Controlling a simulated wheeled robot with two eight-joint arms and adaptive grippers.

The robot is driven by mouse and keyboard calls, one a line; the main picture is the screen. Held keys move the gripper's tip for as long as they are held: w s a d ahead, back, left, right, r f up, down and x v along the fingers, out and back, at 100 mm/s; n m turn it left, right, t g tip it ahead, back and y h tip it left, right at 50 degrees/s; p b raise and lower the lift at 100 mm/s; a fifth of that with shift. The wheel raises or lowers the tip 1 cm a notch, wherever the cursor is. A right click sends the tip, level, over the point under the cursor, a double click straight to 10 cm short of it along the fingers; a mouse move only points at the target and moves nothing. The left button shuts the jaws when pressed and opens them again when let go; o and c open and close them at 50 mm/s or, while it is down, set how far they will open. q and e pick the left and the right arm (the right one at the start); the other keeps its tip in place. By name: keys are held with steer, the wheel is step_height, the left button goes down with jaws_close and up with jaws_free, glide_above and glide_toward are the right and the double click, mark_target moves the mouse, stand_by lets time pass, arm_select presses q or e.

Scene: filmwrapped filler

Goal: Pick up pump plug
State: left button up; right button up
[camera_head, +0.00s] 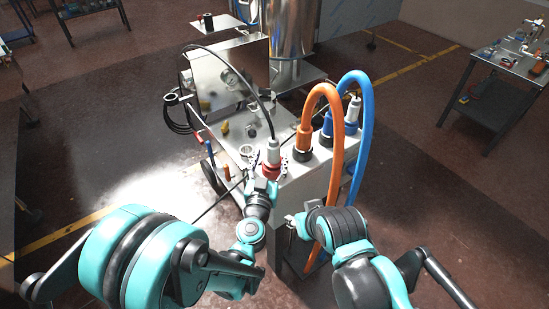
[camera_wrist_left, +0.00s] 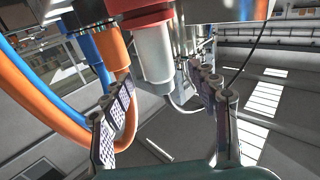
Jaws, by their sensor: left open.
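The pump plug (camera_head: 273,152) is a pale grey plug with a black cable from its top, standing upright in a red socket ring on the steel cart. My left gripper (camera_head: 269,168) is open at the front of the plug. In the left wrist view, which looks upside down, the grey plug (camera_wrist_left: 154,58) hangs from its red collar (camera_wrist_left: 146,18). It lies between the lines of the two spread fingers (camera_wrist_left: 162,84), with gaps on both sides. My right gripper (camera_head: 297,220) is low at the cart's front, below the orange hose; its fingers are too small to read.
An orange hose plug (camera_head: 303,138) and a blue one (camera_head: 327,126) stand right of the pump plug, their hoses arching down near my right arm. The steel cart (camera_head: 310,178) carries small loose parts. A side table (camera_head: 513,66) stands far right.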

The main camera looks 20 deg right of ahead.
mark_target(272, 152)
arm_select(q)
steer(key=b+x, duration=0.1)
steer(key=x, duration=0.4)
jaws_close()
steer(key=shift+r, duration=0.1)
